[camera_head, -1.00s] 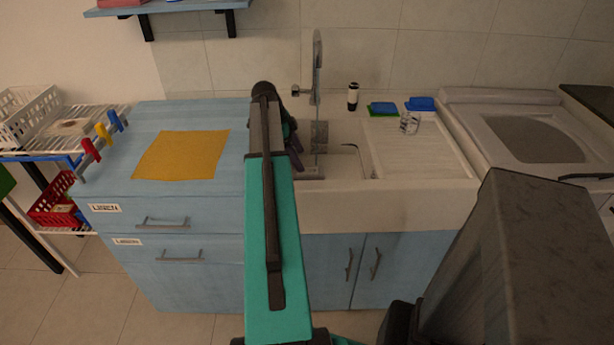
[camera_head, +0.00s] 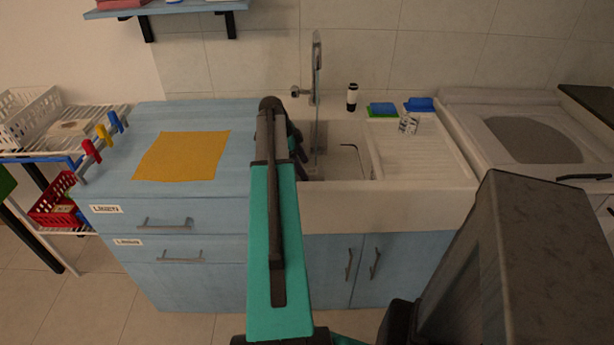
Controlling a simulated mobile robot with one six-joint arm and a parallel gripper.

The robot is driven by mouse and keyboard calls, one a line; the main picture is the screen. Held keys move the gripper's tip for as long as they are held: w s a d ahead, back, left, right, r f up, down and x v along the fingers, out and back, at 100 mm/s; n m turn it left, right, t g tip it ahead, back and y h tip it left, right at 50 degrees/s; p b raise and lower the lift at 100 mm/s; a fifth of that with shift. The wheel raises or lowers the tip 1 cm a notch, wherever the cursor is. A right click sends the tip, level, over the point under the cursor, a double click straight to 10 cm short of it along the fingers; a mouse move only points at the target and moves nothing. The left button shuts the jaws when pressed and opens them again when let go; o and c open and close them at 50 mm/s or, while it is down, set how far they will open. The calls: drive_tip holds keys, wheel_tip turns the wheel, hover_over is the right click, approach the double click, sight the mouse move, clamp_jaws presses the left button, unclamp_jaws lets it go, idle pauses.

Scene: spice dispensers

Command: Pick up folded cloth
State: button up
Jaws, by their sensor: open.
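A yellow-orange cloth (camera_head: 183,156) lies flat on the blue countertop (camera_head: 230,118), left of my arm. I cannot tell from here whether it is folded. A small blue item (camera_head: 419,104) and a blue and green item (camera_head: 382,109) lie behind the sink; they could be cloths or sponges. My gripper (camera_head: 298,150) is over the left side of the sink, mostly hidden behind my own arm. It is open, to the right of the yellow cloth and apart from it. No object shows in it.
The sink (camera_head: 400,205) has a tall faucet (camera_head: 317,80) close to my gripper. A dark bottle (camera_head: 352,97) and a clear glass (camera_head: 408,124) stand near it. Red, yellow and blue upright pieces (camera_head: 104,135) line the counter's left edge. A shelf (camera_head: 180,7) hangs above.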

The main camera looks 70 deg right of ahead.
drive_tip(key=shift+x, duration=0.95)
drive_tip(key=shift+c, duration=0.4)
drive_tip(key=c, duration=1.1)
